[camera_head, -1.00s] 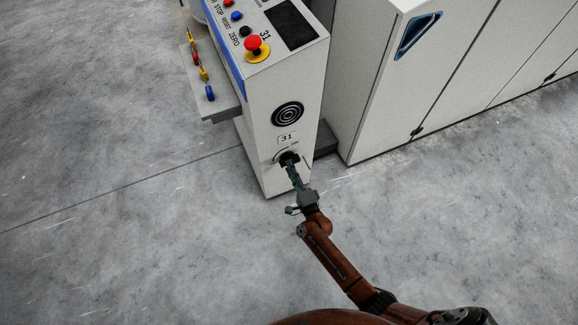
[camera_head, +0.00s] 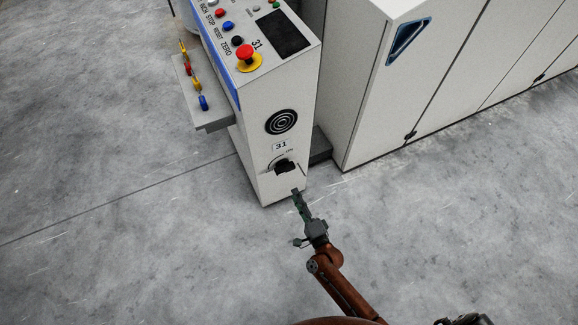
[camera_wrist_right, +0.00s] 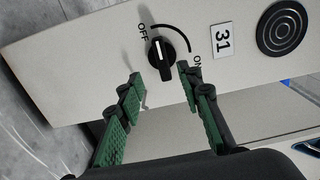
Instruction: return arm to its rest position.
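My right arm (camera_head: 345,292) reaches up from the lower right in the head view. Its gripper (camera_head: 297,192) is just below and in front of the black rotary switch (camera_head: 285,167) on the white control cabinet. In the right wrist view the gripper (camera_wrist_right: 159,72) is open and empty, its green-padded fingers apart, with the switch (camera_wrist_right: 161,53) just beyond the tips. The fingers look clear of the switch. The switch has OFF and ON marks, and its white pointer line lies nearer OFF than ON. My left gripper does not show.
The white control cabinet (camera_head: 262,110) carries a red emergency button (camera_head: 246,54), a round vent (camera_head: 281,122) and a label 31 (camera_head: 280,146). A grey side shelf (camera_head: 214,121) holds small coloured items. White machine panels (camera_head: 385,95) stand to the right. The grey floor (camera_head: 120,225) is open.

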